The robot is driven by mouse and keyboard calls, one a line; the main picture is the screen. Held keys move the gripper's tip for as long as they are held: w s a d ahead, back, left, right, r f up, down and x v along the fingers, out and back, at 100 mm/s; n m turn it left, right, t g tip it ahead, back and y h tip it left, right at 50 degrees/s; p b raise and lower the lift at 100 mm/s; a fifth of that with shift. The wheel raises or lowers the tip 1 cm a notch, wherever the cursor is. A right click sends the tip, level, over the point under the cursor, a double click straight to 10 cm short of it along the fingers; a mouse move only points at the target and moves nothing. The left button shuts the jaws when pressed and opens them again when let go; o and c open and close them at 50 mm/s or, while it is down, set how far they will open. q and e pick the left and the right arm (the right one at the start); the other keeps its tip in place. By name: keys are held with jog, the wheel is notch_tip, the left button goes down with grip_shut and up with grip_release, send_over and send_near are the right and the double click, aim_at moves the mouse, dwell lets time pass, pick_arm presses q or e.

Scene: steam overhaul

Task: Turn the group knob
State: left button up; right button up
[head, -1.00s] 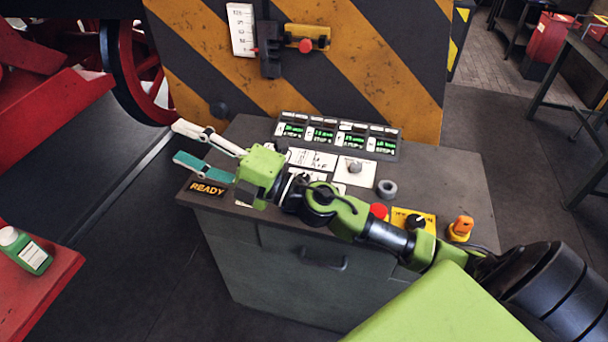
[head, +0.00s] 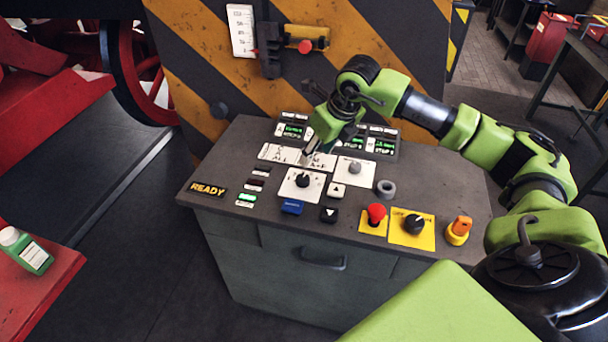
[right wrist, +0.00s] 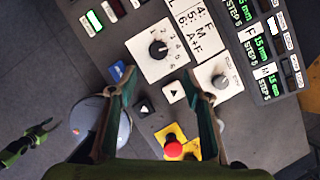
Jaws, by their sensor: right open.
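The group knob, which I take to be the black knob (head: 303,181) on a white plate with numbers around it, sits on the grey console top. It also shows in the right wrist view, where the knob (right wrist: 158,49) is just beyond the fingertips. My right gripper (head: 318,157) is above and just behind the knob in the head view, pointing down. In the right wrist view the right gripper (right wrist: 160,78) has its fingers wide apart with nothing between them. What seems to be my left gripper (right wrist: 38,138) shows small at the lower left there; its jaw state is unclear.
A grey knob (head: 355,168) on a white plate is close to the right. A red button (head: 376,213), a black knob on a yellow plate (head: 399,236) and an orange knob (head: 460,227) are nearer the front. Lit displays (head: 385,146) stand behind. Striped panel (head: 370,60) rises at the back.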

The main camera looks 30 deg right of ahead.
aim_at(303, 177)
jog(key=p+x, duration=0.3)
jog(key=x, duration=0.8)
jog(key=shift+w+a, duration=0.1)
jog(key=shift+a, duration=0.05)
jog(key=shift+x, duration=0.95)
jog(key=c, duration=1.1)
